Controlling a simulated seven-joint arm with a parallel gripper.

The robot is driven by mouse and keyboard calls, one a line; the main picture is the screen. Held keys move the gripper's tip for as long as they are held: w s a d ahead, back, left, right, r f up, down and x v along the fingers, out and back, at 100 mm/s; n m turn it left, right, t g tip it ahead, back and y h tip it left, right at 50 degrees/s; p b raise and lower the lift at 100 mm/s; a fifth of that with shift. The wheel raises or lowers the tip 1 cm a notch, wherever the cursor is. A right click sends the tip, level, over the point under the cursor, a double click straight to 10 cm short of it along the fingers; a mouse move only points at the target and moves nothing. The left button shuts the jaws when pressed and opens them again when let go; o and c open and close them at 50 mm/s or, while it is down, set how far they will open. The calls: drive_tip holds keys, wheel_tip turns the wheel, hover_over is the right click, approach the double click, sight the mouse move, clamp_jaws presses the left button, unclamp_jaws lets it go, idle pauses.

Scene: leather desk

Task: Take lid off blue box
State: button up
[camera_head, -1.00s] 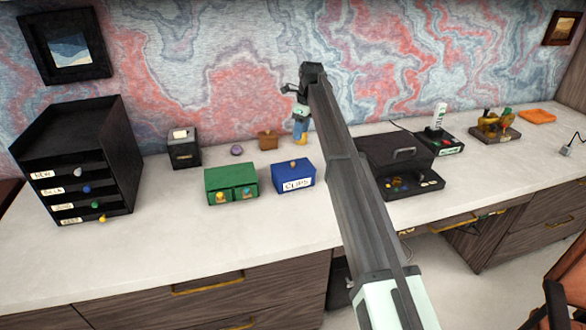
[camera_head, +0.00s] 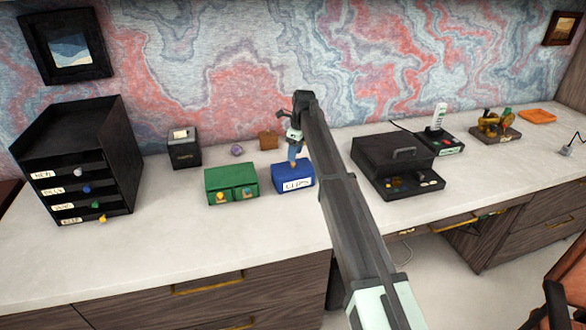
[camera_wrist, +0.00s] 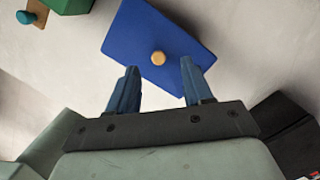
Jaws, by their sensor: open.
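The blue box (camera_head: 294,184) stands on the desk with a white label reading "CLIPS" on its front. Its blue lid (camera_wrist: 137,38) is on, with a round tan knob (camera_wrist: 158,58) in the middle. My gripper (camera_head: 293,158) is over the box, pointing down. In the wrist view my gripper (camera_wrist: 159,78) is open, its two blue fingers apart with the knob between and slightly beyond their tips. Nothing is held. I cannot tell how high the fingertips are above the lid.
A green two-drawer box (camera_head: 230,184) stands close to the left of the blue box. A black case with a handle (camera_head: 392,165) stands to the right. A small brown box (camera_head: 268,140) and a purple knob-like object (camera_head: 236,150) lie behind. The desk front (camera_head: 200,235) is clear.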

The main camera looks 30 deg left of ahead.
sight(293, 165)
drive_tip(key=f, duration=0.4)
drive_tip(key=shift+s+a, duration=0.15)
drive_tip(key=shift+a, duration=0.1)
drive_tip(key=shift+c, duration=0.2)
clamp_jaws()
